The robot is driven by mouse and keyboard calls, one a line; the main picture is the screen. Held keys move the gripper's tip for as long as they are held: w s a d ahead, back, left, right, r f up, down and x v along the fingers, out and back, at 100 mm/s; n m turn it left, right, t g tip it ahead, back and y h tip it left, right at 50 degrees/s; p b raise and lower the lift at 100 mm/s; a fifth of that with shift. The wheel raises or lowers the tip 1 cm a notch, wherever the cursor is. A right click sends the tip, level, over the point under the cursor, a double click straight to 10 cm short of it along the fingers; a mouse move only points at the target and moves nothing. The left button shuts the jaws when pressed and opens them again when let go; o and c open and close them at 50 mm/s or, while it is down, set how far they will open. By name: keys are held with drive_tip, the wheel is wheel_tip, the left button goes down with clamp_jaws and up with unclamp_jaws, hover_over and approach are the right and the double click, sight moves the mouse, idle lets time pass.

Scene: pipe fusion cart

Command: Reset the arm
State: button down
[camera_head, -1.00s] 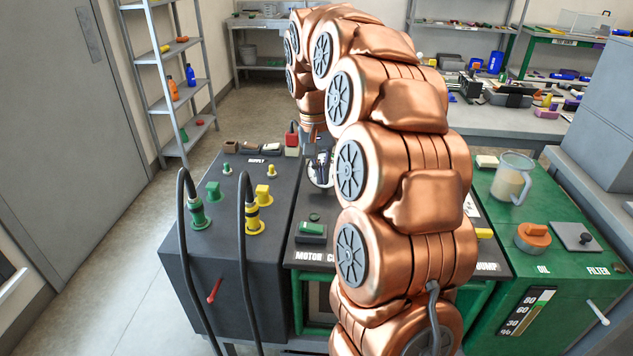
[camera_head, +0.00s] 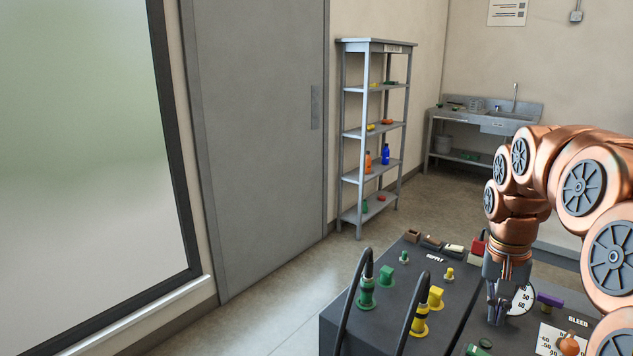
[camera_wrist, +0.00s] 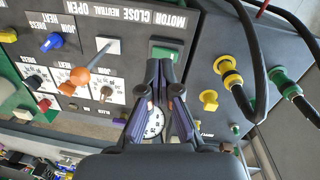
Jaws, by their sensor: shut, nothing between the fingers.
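My copper arm (camera_head: 585,185) shows at the right of the head view, bent over the cart. My gripper (camera_head: 497,318) hangs pointing down over the dark control panel (camera_head: 455,290), in front of a round white gauge (camera_head: 523,299). In the wrist view my gripper (camera_wrist: 161,66) has its fingertips together with nothing between them. They lie just below the green rocker switch (camera_wrist: 166,52) in that picture. The gauge (camera_wrist: 154,122) shows partly between the fingers. I cannot tell the exact height of the fingertips above the panel.
Green connector (camera_head: 366,292) and yellow connector (camera_head: 433,305) have black cables rising from the panel. An orange-knobbed lever (camera_wrist: 79,76) stands by the green switch. A shelf rack (camera_head: 372,130) and a sink bench (camera_head: 485,125) stand at the back. The floor by the door (camera_head: 260,140) is clear.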

drive_tip(key=s+a+n+p, duration=0.2)
drive_tip(key=s+a, duration=0.3)
drive_tip(key=s, duration=0.3)
drive_tip(key=s+a+f+n+p, duration=0.1)
drive_tip(key=s+a+n+p, duration=0.1)
drive_tip(key=s+a, duration=0.3)
drive_tip(key=s+a+f+n+g+p, duration=0.1)
drive_tip(key=s+a, duration=0.4)
drive_tip(key=s, duration=0.8)
drive_tip(key=shift+s+a+n+y+p, duration=0.2)
drive_tip(key=shift+n+y+p, duration=0.1)
drive_tip(key=shift+n+p, duration=0.3)
